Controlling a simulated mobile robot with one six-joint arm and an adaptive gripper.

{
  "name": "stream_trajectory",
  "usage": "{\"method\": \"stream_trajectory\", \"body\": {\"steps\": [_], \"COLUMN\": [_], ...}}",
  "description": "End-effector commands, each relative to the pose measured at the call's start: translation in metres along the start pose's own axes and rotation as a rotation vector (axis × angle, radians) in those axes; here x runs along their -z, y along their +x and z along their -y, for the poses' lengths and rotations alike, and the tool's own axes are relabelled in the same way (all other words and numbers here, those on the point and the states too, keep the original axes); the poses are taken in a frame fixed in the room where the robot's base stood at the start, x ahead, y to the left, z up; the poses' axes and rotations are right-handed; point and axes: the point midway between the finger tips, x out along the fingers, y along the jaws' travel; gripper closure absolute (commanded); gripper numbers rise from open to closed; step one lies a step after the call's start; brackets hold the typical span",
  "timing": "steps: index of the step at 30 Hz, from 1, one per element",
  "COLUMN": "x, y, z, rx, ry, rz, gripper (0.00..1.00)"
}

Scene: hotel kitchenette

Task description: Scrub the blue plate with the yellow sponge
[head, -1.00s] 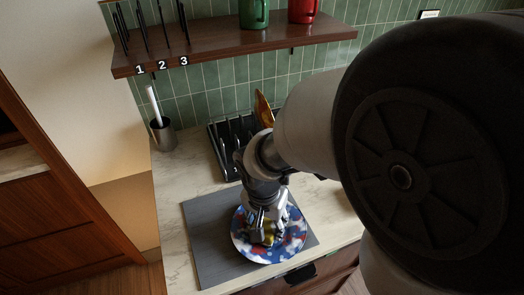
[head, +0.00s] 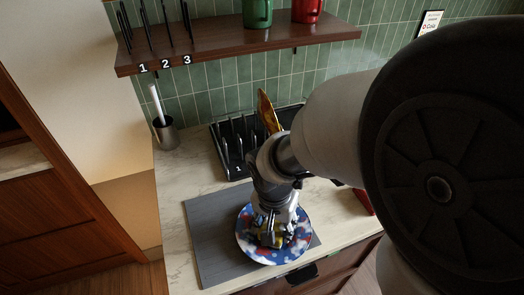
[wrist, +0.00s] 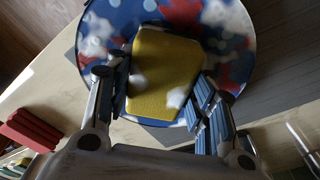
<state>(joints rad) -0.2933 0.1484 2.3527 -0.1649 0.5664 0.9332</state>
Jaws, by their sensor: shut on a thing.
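The blue plate (head: 298,246), patterned with red and white patches, lies on the grey mat. It also fills the upper part of the wrist view (wrist: 100,30). My gripper (head: 268,238) is over the plate, pointing down. In the wrist view my gripper (wrist: 162,95) has a finger on each side of the yellow sponge (wrist: 160,70) and is shut on it. The sponge is over the plate and looks to be at its surface; contact beneath it is hidden. White patches show on the sponge and plate. In the head view my fingers mostly hide the sponge.
The grey mat (head: 212,250) lies on the pale counter (head: 180,180). Behind stands a black rack (head: 228,150) with an amber item (head: 268,110) upright. A metal cup (head: 166,135) is at left. A red object (head: 363,200) is at right. The shelf (head: 225,50) holds green and red mugs.

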Motion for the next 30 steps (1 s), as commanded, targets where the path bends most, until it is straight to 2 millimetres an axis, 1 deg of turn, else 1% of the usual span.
{"method": "stream_trajectory", "body": {"steps": [6, 10, 30], "x": [0.000, 0.001, 0.009], "y": [-0.001, -0.007, -0.074], "z": [0.000, 0.000, 0.000], "rx": [-0.001, -0.001, 0.000], "ry": [0.000, 0.001, 0.001], "rz": [0.001, 0.000, 0.000], "gripper": [0.70, 0.70, 0.70]}}
